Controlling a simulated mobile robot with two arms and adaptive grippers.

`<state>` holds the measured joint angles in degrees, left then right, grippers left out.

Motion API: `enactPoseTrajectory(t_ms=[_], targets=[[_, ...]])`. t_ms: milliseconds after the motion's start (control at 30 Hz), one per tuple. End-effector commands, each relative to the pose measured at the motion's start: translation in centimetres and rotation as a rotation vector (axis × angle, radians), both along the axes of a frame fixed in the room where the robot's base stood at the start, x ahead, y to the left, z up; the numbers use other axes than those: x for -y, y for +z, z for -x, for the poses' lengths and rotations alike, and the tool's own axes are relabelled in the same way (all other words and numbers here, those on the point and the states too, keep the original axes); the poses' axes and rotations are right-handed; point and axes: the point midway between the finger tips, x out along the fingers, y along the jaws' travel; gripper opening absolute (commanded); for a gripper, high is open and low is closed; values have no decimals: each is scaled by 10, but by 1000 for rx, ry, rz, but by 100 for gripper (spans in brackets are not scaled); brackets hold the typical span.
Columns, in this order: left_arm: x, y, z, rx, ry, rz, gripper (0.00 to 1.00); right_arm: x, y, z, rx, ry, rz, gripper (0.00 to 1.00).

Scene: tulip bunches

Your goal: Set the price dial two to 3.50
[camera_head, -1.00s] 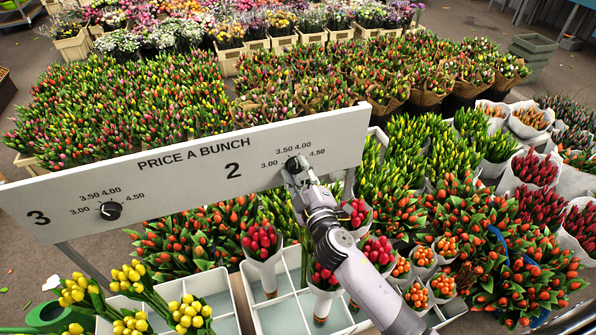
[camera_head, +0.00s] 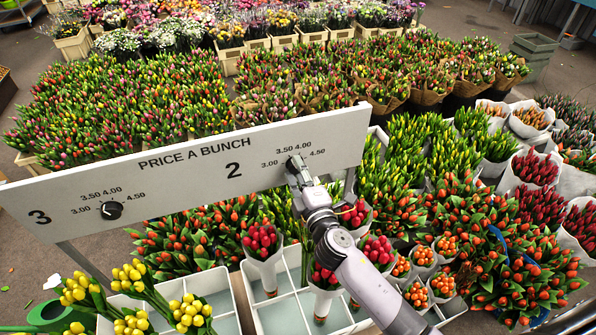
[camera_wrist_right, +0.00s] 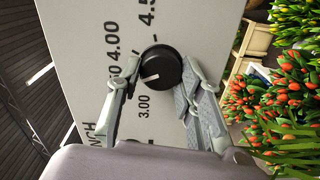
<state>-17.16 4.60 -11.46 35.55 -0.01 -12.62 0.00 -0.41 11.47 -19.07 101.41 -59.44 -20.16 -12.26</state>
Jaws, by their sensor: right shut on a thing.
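Price dial two (camera_head: 294,161) is a round black knob on the white price board (camera_head: 150,187), right of the large number 2. My right gripper (camera_head: 297,171) reaches it from below. In the right wrist view, the two fingers of the gripper (camera_wrist_right: 157,88) are shut on the sides of the dial (camera_wrist_right: 161,65). The dial's white pointer line points left and slightly down, between the 3.00 mark and the partly covered 3.50 label. My left gripper is not in view.
Dial three (camera_head: 111,210) sits at the board's left. White crates (camera_head: 285,312) with wrapped tulips stand below the board, and yellow tulips (camera_head: 190,313) are at front left. Dense tulip bunches (camera_head: 420,190) surround my right arm.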

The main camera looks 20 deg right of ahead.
Motion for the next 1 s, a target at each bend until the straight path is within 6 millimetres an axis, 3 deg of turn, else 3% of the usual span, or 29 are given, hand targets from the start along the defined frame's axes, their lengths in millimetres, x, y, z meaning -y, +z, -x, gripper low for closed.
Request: enactPoseTrajectory(t_ms=[267, 300, 600, 1000], targets=[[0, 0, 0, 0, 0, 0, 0, -1, -1, 0, -1, 2, 0, 6], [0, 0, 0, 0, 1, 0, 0, -1, -1, 0, -1, 2, -1, 35], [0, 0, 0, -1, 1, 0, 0, 0, 0, 0, -1, 1, -1, 54], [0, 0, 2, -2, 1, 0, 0, 0, -1, 9, -2, 1, -2, 54]])
